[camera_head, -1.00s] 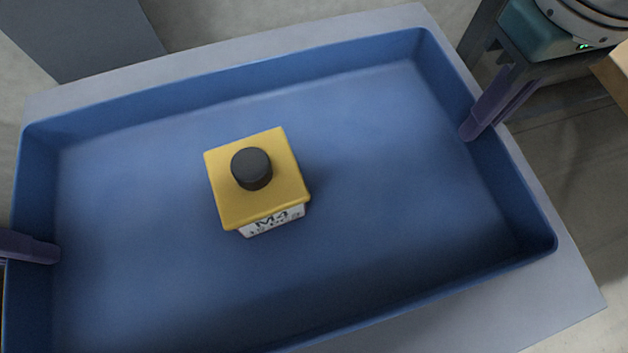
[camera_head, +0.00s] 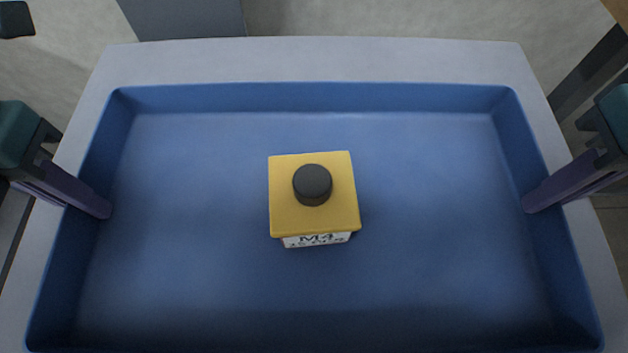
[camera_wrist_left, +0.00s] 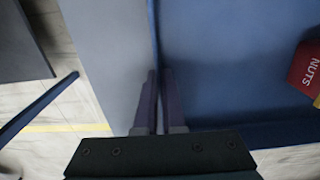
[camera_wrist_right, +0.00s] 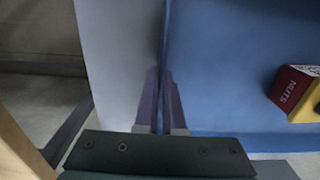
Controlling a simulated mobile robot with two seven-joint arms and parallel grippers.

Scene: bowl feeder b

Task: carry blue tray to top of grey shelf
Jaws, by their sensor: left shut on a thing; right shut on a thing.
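The blue tray (camera_head: 200,290) is a wide, shallow rectangle over a grey flat top (camera_head: 320,58). I cannot tell whether it rests on that top or hangs just above it. My left gripper (camera_head: 98,207) is shut on the tray's left wall, and my right gripper (camera_head: 534,205) is shut on its right wall. Both wrist views show the fingers straddling the tray's wall (camera_wrist_left: 220,132). A yellow box (camera_head: 285,205) with a black round knob and an "M4" label stands near the middle of the tray. Its red side reads "NUTS" in the wrist views.
The grey top shows beyond the tray's far, left and right sides. A grey block (camera_head: 185,18) stands on the floor behind it. A dark frame (camera_head: 590,75) is at the right edge. A brown panel (camera_wrist_right: 18,145) is near my right wrist.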

